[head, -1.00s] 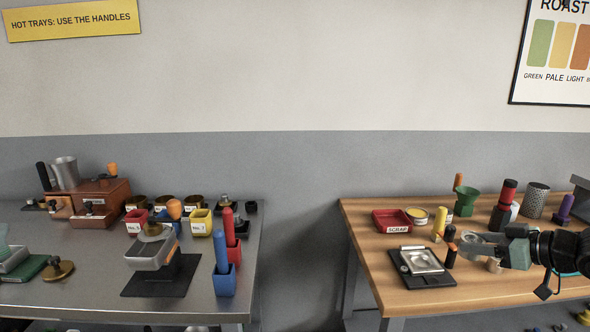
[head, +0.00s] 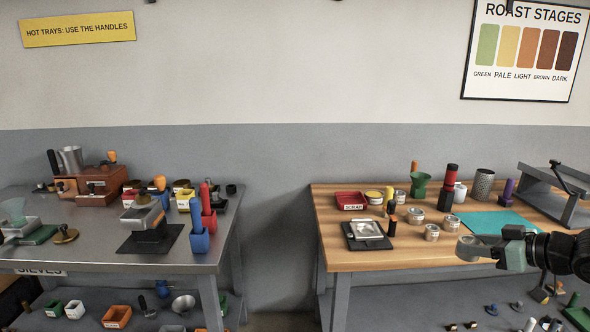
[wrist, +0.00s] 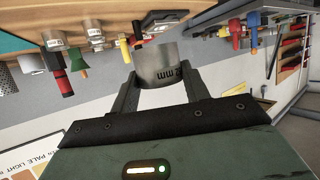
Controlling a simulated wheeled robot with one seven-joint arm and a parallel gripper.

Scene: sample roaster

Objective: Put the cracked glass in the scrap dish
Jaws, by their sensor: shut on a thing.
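The scrap dish (head: 351,206) is a red tray with a white SCRAP label, at the back left of the wooden table. It stands well to the left of my gripper and apart from it.
A black tray scale (head: 367,243) lies before the scrap dish. A teal mat (head: 497,222) lies right. Bare wood (head: 345,262) shows along the front.

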